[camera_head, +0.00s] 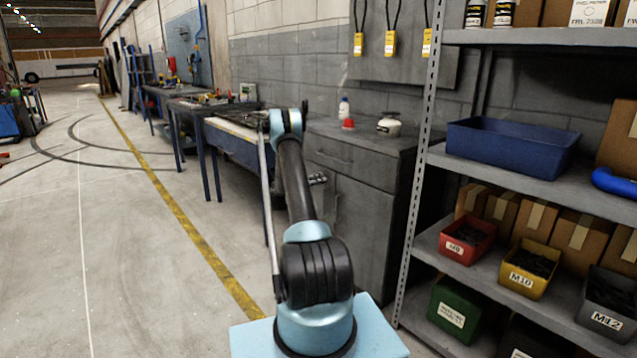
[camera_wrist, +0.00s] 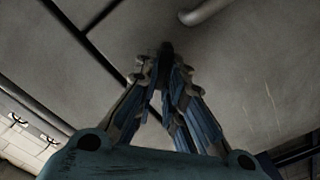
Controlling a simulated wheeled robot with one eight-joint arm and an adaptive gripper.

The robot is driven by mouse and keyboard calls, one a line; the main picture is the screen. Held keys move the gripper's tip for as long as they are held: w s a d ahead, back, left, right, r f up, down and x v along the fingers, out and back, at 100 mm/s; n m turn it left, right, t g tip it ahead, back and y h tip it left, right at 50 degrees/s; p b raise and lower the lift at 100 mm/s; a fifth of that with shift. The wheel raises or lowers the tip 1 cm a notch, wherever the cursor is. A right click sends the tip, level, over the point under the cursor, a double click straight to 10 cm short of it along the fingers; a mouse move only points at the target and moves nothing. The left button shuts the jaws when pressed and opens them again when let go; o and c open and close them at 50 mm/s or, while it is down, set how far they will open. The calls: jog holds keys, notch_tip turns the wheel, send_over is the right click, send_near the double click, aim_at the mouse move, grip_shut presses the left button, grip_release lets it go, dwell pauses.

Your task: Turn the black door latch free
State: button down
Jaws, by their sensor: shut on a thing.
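The black door latch (camera_wrist: 167,48) shows in the wrist view as a small dark piece at the fingertips, against a grey panel (camera_wrist: 245,75). My gripper (camera_wrist: 166,68) has its fingers closed around it, with the latch's far end showing beyond the tips. The fingers hide much of the latch, so its exact angle cannot be told. In the head view, part of my gripper (camera_head: 318,179) shows to the right of my arm, in front of the grey cabinet (camera_head: 362,225). The latch cannot be made out there.
A pale bar handle (camera_wrist: 207,10) is above and right of the latch. Dark seams border the panel. A shelf rack (camera_head: 416,170) with bins stands close on the right. A workbench (camera_head: 240,146) is left of the cabinet. The floor (camera_head: 130,270) at left is clear.

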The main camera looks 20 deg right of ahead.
jog(key=n, duration=0.8)
jog(key=shift+w+a+f+n, duration=0.2)
jog(key=shift+w+f+n, duration=0.15)
jog(key=shift+f+n, duration=0.05)
dwell(0.4)
jog(key=c, duration=1.7)
grip_release()
jog(key=shift+f, duration=0.1)
jog(key=shift+s+d, duration=0.1)
